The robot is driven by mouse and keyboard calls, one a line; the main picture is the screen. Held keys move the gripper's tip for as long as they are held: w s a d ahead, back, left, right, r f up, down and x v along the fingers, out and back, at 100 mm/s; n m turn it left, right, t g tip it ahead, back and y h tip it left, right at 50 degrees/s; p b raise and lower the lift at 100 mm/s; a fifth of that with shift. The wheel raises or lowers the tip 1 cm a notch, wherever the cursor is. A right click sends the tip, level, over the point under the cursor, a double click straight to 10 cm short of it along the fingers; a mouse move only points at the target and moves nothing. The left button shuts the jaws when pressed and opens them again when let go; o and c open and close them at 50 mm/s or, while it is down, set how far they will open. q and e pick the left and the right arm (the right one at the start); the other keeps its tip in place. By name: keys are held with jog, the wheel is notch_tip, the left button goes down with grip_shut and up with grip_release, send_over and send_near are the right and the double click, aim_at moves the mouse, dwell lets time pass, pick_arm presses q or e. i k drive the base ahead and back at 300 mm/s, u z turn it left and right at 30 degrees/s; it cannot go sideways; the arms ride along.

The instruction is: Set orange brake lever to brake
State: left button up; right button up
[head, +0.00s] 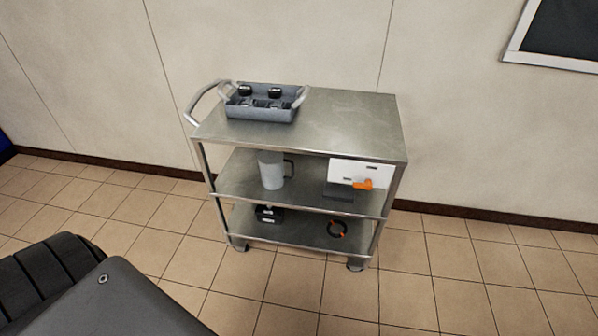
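The orange brake lever (363,184) is on the white panel (348,173) at the right end of the cart's middle shelf. The lever is small here and lies roughly level, its thicker end to the right. Small dark marks show on the panel, too small to read. Neither of my grippers is in the head view.
The steel cart (350,118) stands near the wall. A grey tray (262,114) with black-capped items is on top, a grey jug (271,171) on the middle shelf. Tiled floor (450,275) is clear in front.

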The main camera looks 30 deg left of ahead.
aim_at(368, 185)
jog(key=u, duration=0.45)
jog(key=k, duration=1.35)
jog(key=u, duration=0.5)
jog(key=i, duration=0.45)
jog(key=u, duration=0.65)
jog(key=i, duration=0.85)
jog(key=z, duration=0.3)
